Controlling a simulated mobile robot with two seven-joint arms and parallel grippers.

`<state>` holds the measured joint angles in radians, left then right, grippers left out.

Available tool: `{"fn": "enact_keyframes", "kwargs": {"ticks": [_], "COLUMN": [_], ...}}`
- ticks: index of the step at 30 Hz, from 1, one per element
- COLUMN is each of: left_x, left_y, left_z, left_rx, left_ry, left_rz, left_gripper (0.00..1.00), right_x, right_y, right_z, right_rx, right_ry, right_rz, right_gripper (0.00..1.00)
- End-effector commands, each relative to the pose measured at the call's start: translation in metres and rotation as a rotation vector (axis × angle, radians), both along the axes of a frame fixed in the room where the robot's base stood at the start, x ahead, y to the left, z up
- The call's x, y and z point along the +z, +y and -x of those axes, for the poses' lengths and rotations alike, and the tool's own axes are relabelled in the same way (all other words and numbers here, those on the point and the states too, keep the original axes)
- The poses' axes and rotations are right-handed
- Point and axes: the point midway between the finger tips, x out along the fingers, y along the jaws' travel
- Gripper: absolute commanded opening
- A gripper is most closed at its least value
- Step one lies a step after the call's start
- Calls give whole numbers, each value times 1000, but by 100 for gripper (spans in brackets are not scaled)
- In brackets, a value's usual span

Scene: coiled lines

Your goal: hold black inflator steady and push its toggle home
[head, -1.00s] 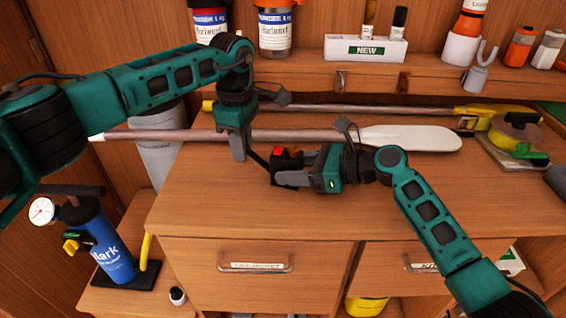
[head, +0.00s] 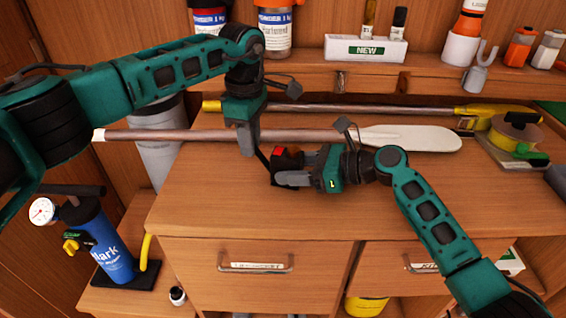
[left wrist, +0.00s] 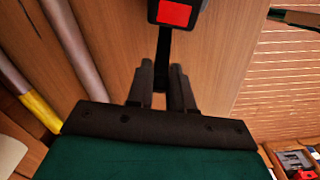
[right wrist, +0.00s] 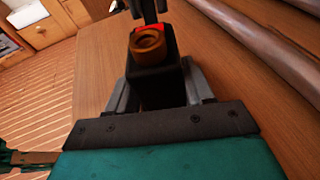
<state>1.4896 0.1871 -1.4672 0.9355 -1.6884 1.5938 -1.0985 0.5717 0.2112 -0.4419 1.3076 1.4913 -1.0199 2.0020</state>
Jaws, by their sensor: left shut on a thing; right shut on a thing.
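The black inflator (head: 284,162) is a small dark box with a red patch on top, held just above the bench or resting on it; I cannot tell which. My right gripper (head: 290,178) is shut on its body. In the right wrist view the inflator (right wrist: 155,75) stands between the fingers, with an orange-brown ringed cap at its near top. My left gripper (head: 246,150) is just left of it, shut on a thin dark strip (left wrist: 163,60) that runs to the inflator (left wrist: 177,14). I cannot tell whether this strip is the toggle.
A white-bladed paddle (head: 415,138) and a yellow-ended pole (head: 400,110) lie across the bench behind the grippers. A blue cylinder with a gauge (head: 105,245) is lower left. The front bench top (head: 300,215) is clear.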

Motion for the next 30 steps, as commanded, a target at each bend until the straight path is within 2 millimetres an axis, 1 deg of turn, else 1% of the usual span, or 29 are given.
{"fn": "enact_keyframes", "kwargs": {"ticks": [1, 11, 21, 30], "left_x": [0, 0, 5, 5], "left_y": [-3, -4, -15, -16], "left_z": [2, 2, 6, 6], "left_rx": [-4, -5, -5, -4], "left_ry": [5, 5, 6, 6], "left_rz": [3, 3, 3, 3], "left_gripper": [9, 8, 9, 8], "right_x": [-1, -1, -1, -1], "right_y": [-1, -1, -1, 0], "right_z": [-1, -1, -1, -1], "right_rx": [-5, -4, -4, -3], "right_ry": [1, 1, 0, 0], "right_rz": [2, 1, 1, 0], "right_gripper": [27, 27, 27, 27]}}
